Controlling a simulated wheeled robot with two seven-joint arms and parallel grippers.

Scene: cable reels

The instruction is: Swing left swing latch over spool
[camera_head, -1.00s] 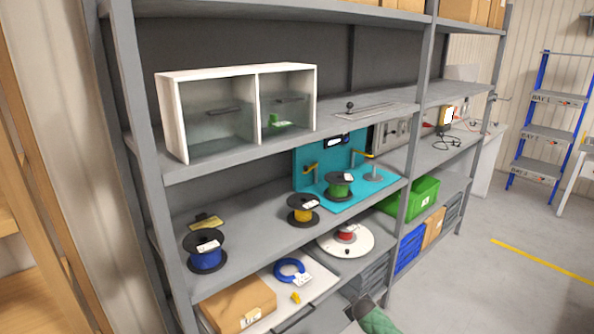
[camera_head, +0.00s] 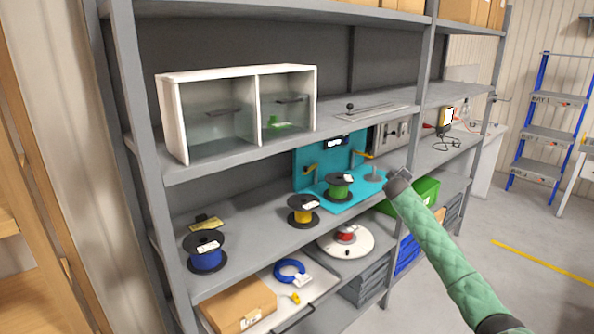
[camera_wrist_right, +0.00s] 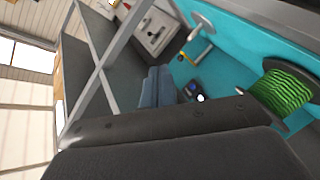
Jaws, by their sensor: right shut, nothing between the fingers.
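A green spool (camera_head: 338,187) stands upright on the teal fixture (camera_head: 350,203) on the middle shelf. The left swing latch (camera_head: 311,169), a yellow arm on a post, is left of the spool, apart from it. A second yellow latch (camera_head: 362,153) is at the fixture's right. In the right wrist view the green spool (camera_wrist_right: 284,90) is at the right. My right gripper (camera_head: 394,178) is shut and empty, at the shelf front, right of the spool. Its fingers (camera_wrist_right: 158,88) show in the wrist view. My left gripper is not in view.
A yellow spool (camera_head: 303,211) and a blue spool (camera_head: 206,252) stand on the same shelf to the left. A shelf upright (camera_head: 426,95) rises near my right arm. The upper shelf (camera_head: 340,122) overhangs the fixture.

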